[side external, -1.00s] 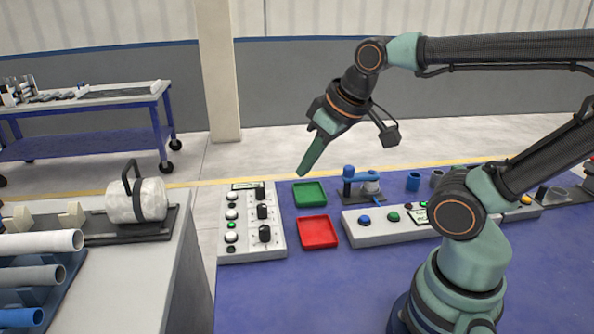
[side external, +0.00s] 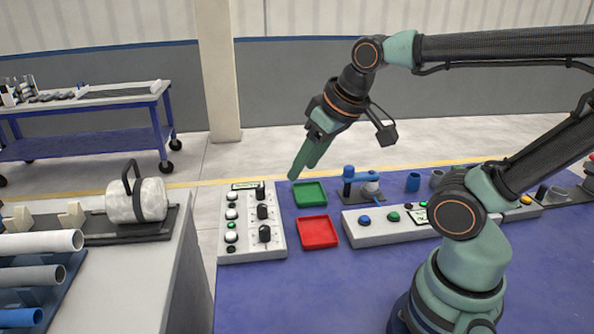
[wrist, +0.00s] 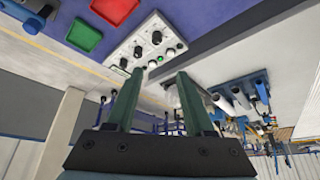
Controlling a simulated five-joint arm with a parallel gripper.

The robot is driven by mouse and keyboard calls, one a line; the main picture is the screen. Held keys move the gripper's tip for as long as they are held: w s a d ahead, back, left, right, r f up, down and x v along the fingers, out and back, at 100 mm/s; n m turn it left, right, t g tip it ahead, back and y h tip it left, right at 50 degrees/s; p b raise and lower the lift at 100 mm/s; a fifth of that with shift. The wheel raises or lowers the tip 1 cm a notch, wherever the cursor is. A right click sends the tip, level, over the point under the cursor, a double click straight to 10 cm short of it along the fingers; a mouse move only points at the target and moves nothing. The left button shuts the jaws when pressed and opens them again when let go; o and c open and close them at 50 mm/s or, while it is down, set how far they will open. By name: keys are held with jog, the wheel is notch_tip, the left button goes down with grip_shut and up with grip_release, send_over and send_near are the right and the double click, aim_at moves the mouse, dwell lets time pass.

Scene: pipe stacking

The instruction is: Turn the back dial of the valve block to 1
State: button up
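The valve block (side external: 243,247) is a pale panel on the blue table, with a column of black dials, a column of round buttons and a small dark display at its far end. Its back dial (side external: 261,194) is the one nearest that display. In the wrist view the block (wrist: 170,55) lies beyond my fingertips, with the back dial (wrist: 123,63) near the left finger. The dial's number is too small to read. My gripper (side external: 302,172) is open and empty, in the air above and to the right of the block, touching nothing.
A green tray (side external: 309,194) and a red tray (side external: 318,232) sit right of the block. A long button panel (side external: 380,235) and a blue-handled fixture (side external: 350,180) stand further right. A separate bench (side external: 120,285) with pipes is on the left.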

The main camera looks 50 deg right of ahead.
jog(key=m, duration=0.1)
jog(key=m+g, duration=0.6)
jog(key=m, duration=1.3)
send_over(265, 227)
notch_tip(265, 227, down, 10)
jog(key=r, duration=0.1)
notch_tip(265, 227, down, 13)
jog(key=shift+r, duration=0.2)
grip_shut()
